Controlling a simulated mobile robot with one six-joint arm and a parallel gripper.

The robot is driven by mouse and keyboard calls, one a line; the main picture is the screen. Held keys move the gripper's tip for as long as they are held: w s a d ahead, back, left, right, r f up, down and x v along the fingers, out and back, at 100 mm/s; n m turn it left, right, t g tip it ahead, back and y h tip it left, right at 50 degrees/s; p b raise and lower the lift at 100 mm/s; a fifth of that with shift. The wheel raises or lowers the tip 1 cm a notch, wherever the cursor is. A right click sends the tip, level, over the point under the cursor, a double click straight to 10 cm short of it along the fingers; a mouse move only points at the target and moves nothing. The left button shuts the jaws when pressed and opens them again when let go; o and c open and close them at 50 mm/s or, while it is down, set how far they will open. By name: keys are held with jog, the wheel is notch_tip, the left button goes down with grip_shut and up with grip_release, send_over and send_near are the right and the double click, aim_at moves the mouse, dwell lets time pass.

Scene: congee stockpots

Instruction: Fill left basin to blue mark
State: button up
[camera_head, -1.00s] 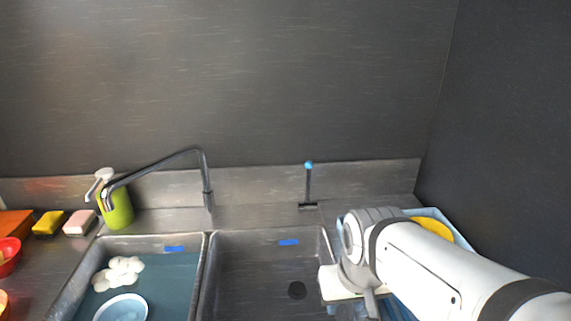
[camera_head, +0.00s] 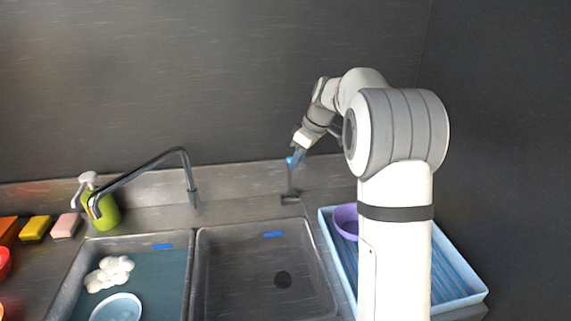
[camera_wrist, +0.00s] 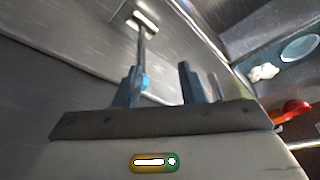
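The left basin (camera_head: 68,300) holds teal water, with a white foam clump (camera_head: 109,272) and a pale plate (camera_head: 117,308) in it. Its blue mark (camera_head: 163,246) is on the back wall, close to the water's edge. The spout (camera_head: 140,176) reaches over this basin; I see no stream from it. The tap lever (camera_head: 291,184) stands roughly upright behind the right basin, topped by a blue knob (camera_wrist: 146,82). My gripper (camera_head: 297,157) is at the knob. In the wrist view its fingers are apart, with the knob between them near the left finger; contact is unclear.
The right basin (camera_head: 240,270) is empty, with a dark drain and its own blue mark (camera_head: 273,234). A light-blue tray (camera_head: 468,287) with a purple bowl (camera_head: 346,221) is at right, partly behind my arm. A green soap bottle (camera_head: 106,212) and sponges (camera_head: 36,228) stand at left.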

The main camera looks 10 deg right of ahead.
aim_at(290, 177)
jog(key=shift+n, duration=0.7)
jog(key=w+f, duration=0.1)
jog(key=f, duration=0.1)
jog(key=w+a+f+p, duration=0.1)
jog(key=w+f, duration=0.1)
jog(key=f, duration=0.1)
jog(key=w+f, duration=0.2)
jog(key=f, duration=0.1)
jog(key=shift+w+a+p, duration=0.25)
jog(key=shift+a+p, duration=0.1)
jog(key=shift+a, duration=0.05)
jog(key=shift+y, duration=0.3)
grip_shut()
